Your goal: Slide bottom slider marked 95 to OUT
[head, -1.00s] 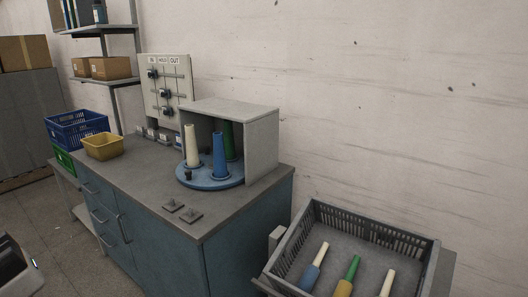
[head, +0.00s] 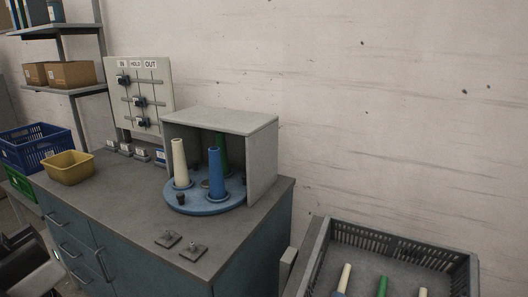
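A pale slider board (head: 163,91) stands upright at the back of the worktop, headed IN, HOLD and OUT from left to right. It has three horizontal rails, each with a dark slider. The bottom slider (head: 143,121) sits near the middle of its rail, apparently under HOLD. The middle slider (head: 139,101) also appears under HOLD, and the top slider (head: 122,80) is at IN on the left. Any number on the sliders is too small to read.
A grey hood (head: 262,160) with a blue turntable (head: 205,201) of cones stands right of the board. Small labelled blocks (head: 141,154) sit below the board. A yellow bin (head: 68,168) and blue crate (head: 35,147) are left. A grey crate (head: 400,240) stands right.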

